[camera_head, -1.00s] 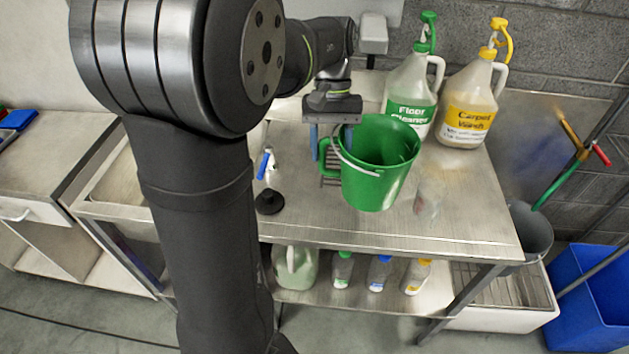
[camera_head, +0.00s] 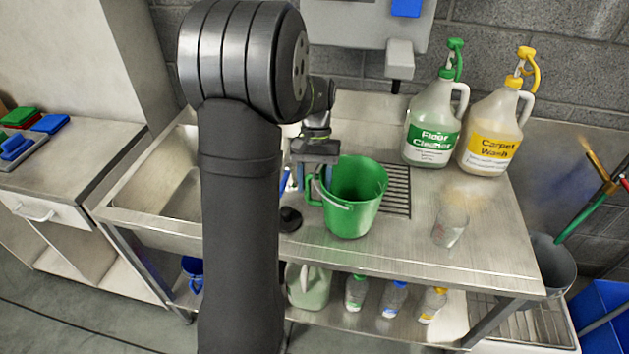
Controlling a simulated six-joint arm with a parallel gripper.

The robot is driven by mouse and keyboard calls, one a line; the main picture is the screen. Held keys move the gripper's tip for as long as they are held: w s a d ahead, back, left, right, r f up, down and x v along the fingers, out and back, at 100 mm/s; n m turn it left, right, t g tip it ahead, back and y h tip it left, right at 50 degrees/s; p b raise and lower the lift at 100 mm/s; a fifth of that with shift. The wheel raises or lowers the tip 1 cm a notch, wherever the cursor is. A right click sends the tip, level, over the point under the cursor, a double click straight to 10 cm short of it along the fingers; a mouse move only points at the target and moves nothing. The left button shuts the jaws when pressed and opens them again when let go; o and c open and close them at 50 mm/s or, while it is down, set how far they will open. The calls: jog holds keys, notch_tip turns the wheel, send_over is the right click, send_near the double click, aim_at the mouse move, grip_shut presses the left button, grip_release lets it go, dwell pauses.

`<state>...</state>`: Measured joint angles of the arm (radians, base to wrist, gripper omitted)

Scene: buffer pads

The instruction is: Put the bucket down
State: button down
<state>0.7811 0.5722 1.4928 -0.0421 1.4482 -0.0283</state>
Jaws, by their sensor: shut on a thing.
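The green bucket (camera_head: 352,205) is above or on the steel worktop (camera_head: 390,248), left of the drain grille. It looks near upright with its open mouth up, and a pale wire bail crosses its front. My gripper (camera_head: 314,181) is at the bucket's left side, pointing down, shut on its green side handle. The fingers partly hide the handle. I cannot tell whether the bucket's base touches the worktop.
A drain grille (camera_head: 396,190) lies right of the bucket. A clear cup (camera_head: 450,226) stands further right. Floor cleaner (camera_head: 431,125) and carpet wash (camera_head: 495,130) jugs stand at the back. A black round item (camera_head: 290,219) is close left. A sink (camera_head: 168,180) is further left.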

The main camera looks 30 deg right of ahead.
jog(key=shift+f, duration=0.45)
jog(key=c, duration=0.7)
grip_release()
jog(key=shift+o, duration=0.2)
jog(key=v, duration=1.3)
jog(key=shift+s, duration=0.2)
jog(key=shift+a, duration=0.1)
